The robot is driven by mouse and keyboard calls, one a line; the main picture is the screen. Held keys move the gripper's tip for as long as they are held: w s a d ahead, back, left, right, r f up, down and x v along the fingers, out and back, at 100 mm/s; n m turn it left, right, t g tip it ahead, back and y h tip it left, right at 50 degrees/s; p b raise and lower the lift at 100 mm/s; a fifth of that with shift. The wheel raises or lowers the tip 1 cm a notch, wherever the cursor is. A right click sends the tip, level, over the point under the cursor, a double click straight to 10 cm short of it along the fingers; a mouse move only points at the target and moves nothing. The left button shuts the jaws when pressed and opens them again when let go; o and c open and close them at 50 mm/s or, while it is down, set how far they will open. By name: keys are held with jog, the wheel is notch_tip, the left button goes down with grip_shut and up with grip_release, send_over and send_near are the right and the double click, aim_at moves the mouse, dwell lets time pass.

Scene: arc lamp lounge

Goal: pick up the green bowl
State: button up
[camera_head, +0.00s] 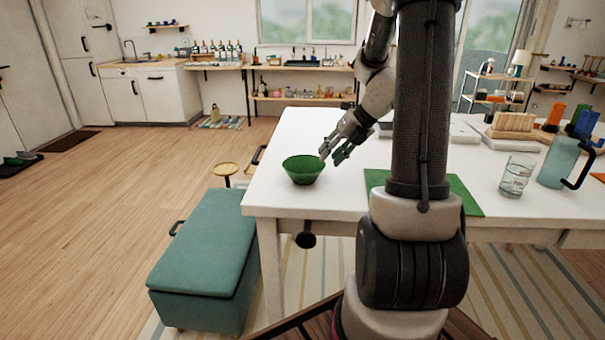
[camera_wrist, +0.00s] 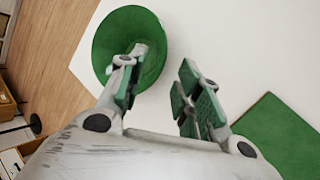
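The green bowl (camera_head: 303,170) stands upright on the white table (camera_head: 330,199) near its left front corner. My gripper (camera_head: 338,154) is just right of the bowl, its fingers pointing down toward the rim. In the wrist view my gripper (camera_wrist: 164,88) is open, with a clear gap between its green-padded fingers. The left finger overlaps the bowl (camera_wrist: 108,40) in that view, and the right finger is over bare white tabletop. I cannot tell whether the left finger is inside the bowl, above it or touching it. The bowl looks empty.
A green mat (camera_head: 467,198) lies on the table right of the bowl. A glass (camera_head: 516,176) and a blue pitcher (camera_head: 557,162) stand farther right, with a wooden rack (camera_head: 512,124) behind. A teal storage bench (camera_head: 205,258) is below the table's left side.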

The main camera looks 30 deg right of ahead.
aim_at(321, 164)
jog(key=x, duration=0.5)
jog(key=shift+w+a, duration=0.1)
jog(key=shift+a, duration=0.05)
grip_shut()
